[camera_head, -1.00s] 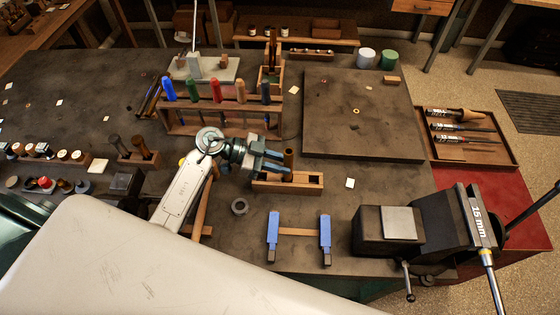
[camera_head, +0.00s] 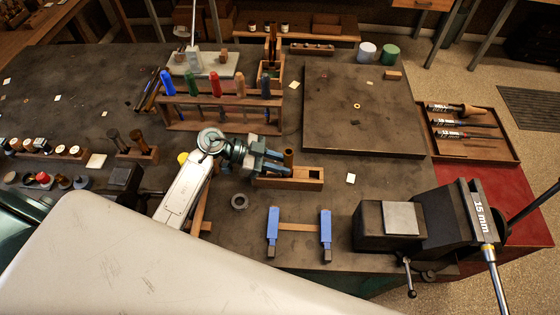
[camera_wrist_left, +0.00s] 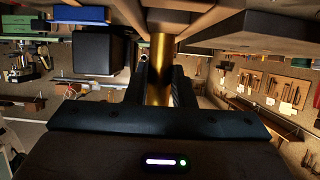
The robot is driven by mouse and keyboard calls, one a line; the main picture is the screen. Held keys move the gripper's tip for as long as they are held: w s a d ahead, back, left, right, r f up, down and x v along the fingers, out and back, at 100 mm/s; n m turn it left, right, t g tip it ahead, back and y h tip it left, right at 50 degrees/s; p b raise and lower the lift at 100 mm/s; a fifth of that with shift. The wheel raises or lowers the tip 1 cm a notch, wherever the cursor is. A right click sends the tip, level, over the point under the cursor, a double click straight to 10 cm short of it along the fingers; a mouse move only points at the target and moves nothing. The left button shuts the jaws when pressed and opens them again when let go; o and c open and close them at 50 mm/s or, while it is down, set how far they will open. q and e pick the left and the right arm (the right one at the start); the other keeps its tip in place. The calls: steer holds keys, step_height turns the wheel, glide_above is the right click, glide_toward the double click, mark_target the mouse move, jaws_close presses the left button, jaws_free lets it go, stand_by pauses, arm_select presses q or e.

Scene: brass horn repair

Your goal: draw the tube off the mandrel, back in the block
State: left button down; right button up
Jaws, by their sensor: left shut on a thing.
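A brass tube (camera_head: 288,157) stands upright at the left end of the wooden block (camera_head: 314,185). My left gripper (camera_head: 276,162) is at the tube, shut on it. The tube also shows between the fingers in the left wrist view (camera_wrist_left: 162,60). The tube's lower end is hidden, so I cannot tell how deep it sits in the block. The block's right part has a dark open slot. A steel mandrel marked 15 mm (camera_head: 490,252) is in the vise (camera_head: 440,222) at the right, with no tube visible on it. My right gripper is not in view.
A tool rack (camera_head: 218,120) is behind. A raised dark board (camera_head: 360,110) is behind right. A tray (camera_head: 472,150) holds several mandrels.

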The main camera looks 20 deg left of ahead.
arm_select(q)
steer(key=shift+f, duration=0.25)
steer(key=c, duration=1.2)
jaws_free()
steer(key=shift+o, duration=0.2)
steer(key=shift+r, duration=0.1)
steer(key=p+v, duration=0.2)
steer(key=v, duration=0.1)
steer(key=shift+d+r, duration=0.1)
steer(key=shift+r, duration=0.1)
steer(key=v, duration=0.7)
steer(key=shift+a, duration=0.45)
steer(key=shift+s+f, duration=0.1)
